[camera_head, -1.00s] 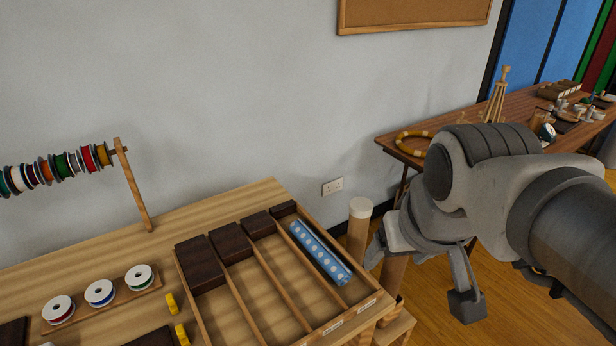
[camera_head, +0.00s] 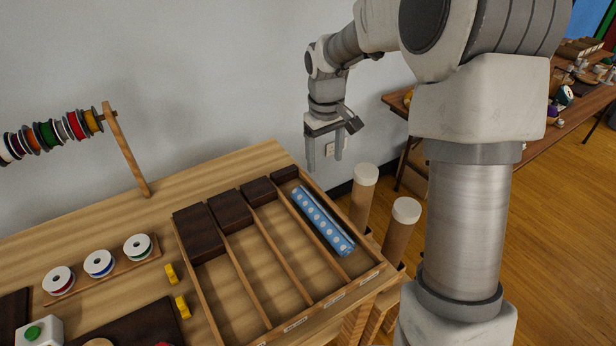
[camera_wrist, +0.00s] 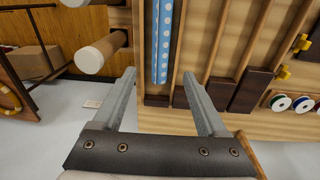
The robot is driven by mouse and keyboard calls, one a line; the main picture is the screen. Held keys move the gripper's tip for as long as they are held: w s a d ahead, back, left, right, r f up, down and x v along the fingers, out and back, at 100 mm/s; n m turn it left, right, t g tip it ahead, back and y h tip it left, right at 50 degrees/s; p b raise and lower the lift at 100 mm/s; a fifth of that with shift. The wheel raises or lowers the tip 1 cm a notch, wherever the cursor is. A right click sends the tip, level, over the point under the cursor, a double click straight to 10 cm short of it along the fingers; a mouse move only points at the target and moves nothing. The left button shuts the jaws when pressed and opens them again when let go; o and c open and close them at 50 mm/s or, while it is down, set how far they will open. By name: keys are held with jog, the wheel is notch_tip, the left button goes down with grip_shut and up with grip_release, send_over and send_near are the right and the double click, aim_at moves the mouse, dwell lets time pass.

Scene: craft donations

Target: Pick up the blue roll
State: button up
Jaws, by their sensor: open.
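The blue roll (camera_head: 322,221) has white dots and lies lengthwise in the rightmost compartment of a wooden divided tray (camera_head: 197,289) on the table. In the wrist view the blue roll (camera_wrist: 162,40) shows at the top, ahead of and between the two fingers. My gripper (camera_head: 324,166) is above and behind the tray's far right end, pointing down, with its fingers apart and nothing between them. In the wrist view my gripper (camera_wrist: 158,78) is also open and empty, apart from the roll.
Dark blocks (camera_head: 201,232) fill the far ends of the tray compartments. Two tall capped tubes (camera_head: 361,200) stand just right of the table. A rack of ribbon spools (camera_head: 125,150) stands at the left. White spools (camera_head: 99,263) and yellow pieces (camera_head: 171,274) lie left of the tray.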

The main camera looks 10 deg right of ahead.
send_over(319, 212)
notch_tip(319, 212, down, 5)
jog(key=shift+g, duration=0.3)
notch_tip(319, 212, down, 12)
jog(key=shift+w+f, duration=0.1)
jog(key=shift+w, duration=0.05)
jog(key=shift+f, duration=2.65)
jog(key=c, duration=1.1)
jog(key=shift+c, duration=0.3)
jog(key=shift+r, duration=0.15)
